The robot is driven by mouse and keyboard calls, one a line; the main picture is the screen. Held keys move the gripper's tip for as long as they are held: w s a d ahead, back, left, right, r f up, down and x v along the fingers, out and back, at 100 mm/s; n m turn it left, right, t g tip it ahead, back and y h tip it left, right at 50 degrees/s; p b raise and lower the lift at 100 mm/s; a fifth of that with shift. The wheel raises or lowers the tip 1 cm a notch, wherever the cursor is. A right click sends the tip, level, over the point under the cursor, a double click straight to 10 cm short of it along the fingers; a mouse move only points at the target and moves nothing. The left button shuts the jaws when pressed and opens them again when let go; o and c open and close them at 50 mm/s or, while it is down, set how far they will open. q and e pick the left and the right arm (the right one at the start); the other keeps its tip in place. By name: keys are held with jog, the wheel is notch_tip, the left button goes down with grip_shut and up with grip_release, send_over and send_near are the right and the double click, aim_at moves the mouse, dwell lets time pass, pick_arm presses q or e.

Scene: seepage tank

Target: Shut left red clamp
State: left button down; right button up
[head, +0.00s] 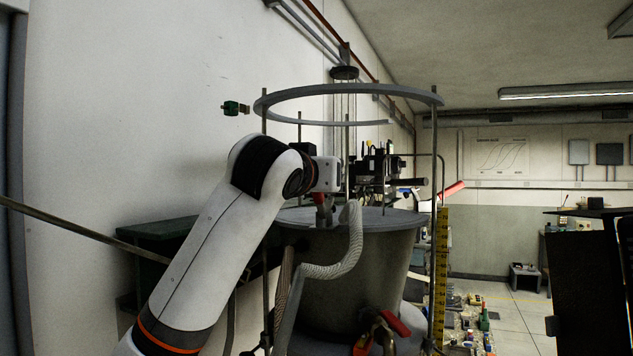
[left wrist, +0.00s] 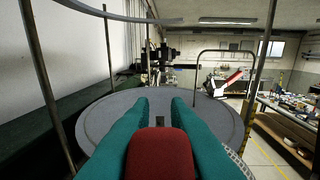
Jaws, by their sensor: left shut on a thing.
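My left arm comes in from the left in the head view and ends over the lid of the grey tank (head: 340,290). In the left wrist view the teal fingers of my left gripper (left wrist: 160,102) sit on both sides of a rounded red handle (left wrist: 160,155), and the gripper is shut on it. In the head view a small patch of red (head: 320,198) shows below my wrist. My wrist hides most of the grip there, so I cannot tell the clamp's position. A second red-handled clamp (head: 392,323) sits low at the tank's front. My right gripper is not in view.
Thin rods and a grey ring (head: 258,104) stand around the tank top. A ribbed hose (head: 345,262) hangs in front. A red-ended lever (head: 452,189) and a yellow scale (head: 441,265) are at the right.

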pick_arm(q)
jog(key=shift+w+d+r+g, duration=0.1)
jog(key=shift+w+r+g, duration=0.3)
jog(key=shift+g, duration=0.4)
jog(key=shift+w+f, duration=0.1)
jog(key=c, duration=1.4)
grip_release()
jog(key=shift+s+b, duration=0.5)
jog(key=shift+b, duration=0.05)
jog(key=b+v, duration=0.3)
jog(key=v, duration=0.2)
jog(key=b+v, duration=0.3)
jog(key=v, duration=0.3)
jog(key=shift+r, duration=0.25)
